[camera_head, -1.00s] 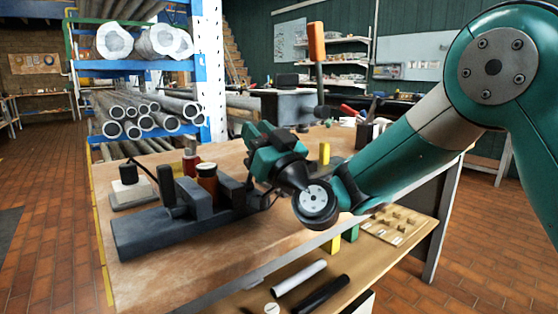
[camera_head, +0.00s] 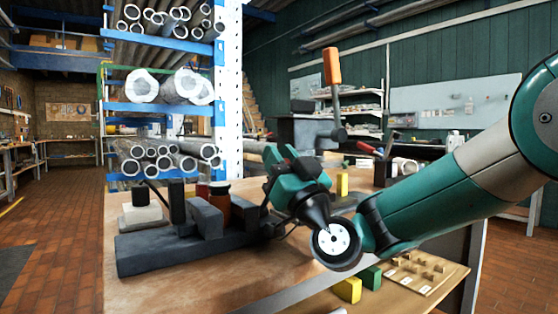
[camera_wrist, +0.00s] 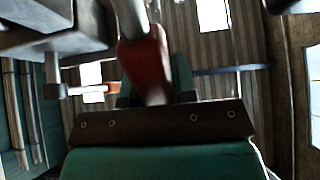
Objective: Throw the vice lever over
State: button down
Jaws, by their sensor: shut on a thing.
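The grey vice (camera_head: 150,258) lies on the wooden bench in the head view. A lever with a red grip (camera_wrist: 143,58) on a pale metal rod shows in the wrist view, running down from the top edge between the fingers. My gripper (camera_head: 284,156) is at the vice's right end in the head view, pointing up and to the left. It also shows in the wrist view (camera_wrist: 155,97), shut on the lever's red grip. In the head view my gripper hides most of the lever and its joint with the vice.
An upright rod with an orange handle (camera_head: 332,65) stands close behind my gripper. A red-brown cylinder (camera_head: 219,199) and a white block (camera_head: 140,215) stand behind the vice. A yellow block (camera_head: 342,184) is to the right.

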jog(key=c, duration=1)
grip_release()
jog(key=shift+r, duration=0.1)
jog(key=shift+o, duration=0.4)
jog(key=shift+s, duration=0.1)
jog(key=shift+s+d+f+b, duration=0.15)
jog(key=shift+f+b, duration=0.25)
jog(key=shift+b, duration=0.05)
jog(key=s+d+b, duration=0.6)
jog(key=s+d, duration=0.1)
jog(key=s, duration=0.3)
jog(key=shift+d, duration=0.2)
